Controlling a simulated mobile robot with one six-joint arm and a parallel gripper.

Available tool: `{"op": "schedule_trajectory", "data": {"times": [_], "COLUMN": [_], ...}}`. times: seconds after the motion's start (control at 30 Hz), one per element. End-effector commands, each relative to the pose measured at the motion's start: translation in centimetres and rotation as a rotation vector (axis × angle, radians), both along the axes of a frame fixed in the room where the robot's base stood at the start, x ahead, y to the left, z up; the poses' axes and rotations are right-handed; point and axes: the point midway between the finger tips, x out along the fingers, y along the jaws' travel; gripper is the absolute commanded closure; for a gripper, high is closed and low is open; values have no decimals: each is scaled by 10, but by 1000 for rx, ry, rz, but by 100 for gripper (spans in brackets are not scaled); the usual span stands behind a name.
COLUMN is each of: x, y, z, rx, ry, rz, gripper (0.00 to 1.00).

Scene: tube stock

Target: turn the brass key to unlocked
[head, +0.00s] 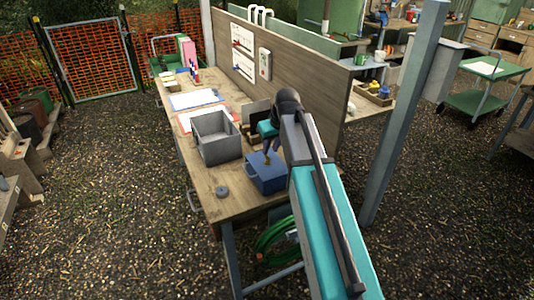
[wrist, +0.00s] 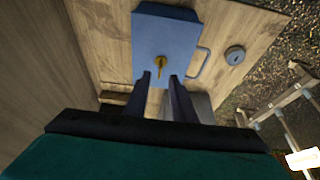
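The brass key (wrist: 160,64) stands in the top of a blue metal box (wrist: 165,30) with a handle on its side. In the head view the blue box (head: 266,175) is near the front end of the wooden bench, with my gripper (head: 267,150) just above it. In the wrist view my gripper (wrist: 160,76) is open, one finger on each side of the key's lower part, with gaps visible. I cannot tell how deep the fingers reach around it. The lock's markings are not readable.
A grey open bin (head: 217,153) stands beside the box on the bench. A round grey disc (head: 222,191) lies near the front edge. An upright wooden panel (head: 300,65) runs along the bench's right side. A grey post (head: 398,120) stands to the right.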

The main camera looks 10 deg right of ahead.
Motion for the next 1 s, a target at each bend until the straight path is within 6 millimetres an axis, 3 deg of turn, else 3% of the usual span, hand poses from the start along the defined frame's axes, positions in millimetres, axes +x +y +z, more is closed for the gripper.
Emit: {"op": "schedule_trajectory", "data": {"times": [0.5, 0.93, 1.0], "x": [17, 19, 19], "y": [6, 7, 7], "z": [-41, -46, -46], "rx": [0, 0, 0], "ry": [1, 0, 0], "rz": [2, 2, 2], "gripper": [77, 77, 85]}}
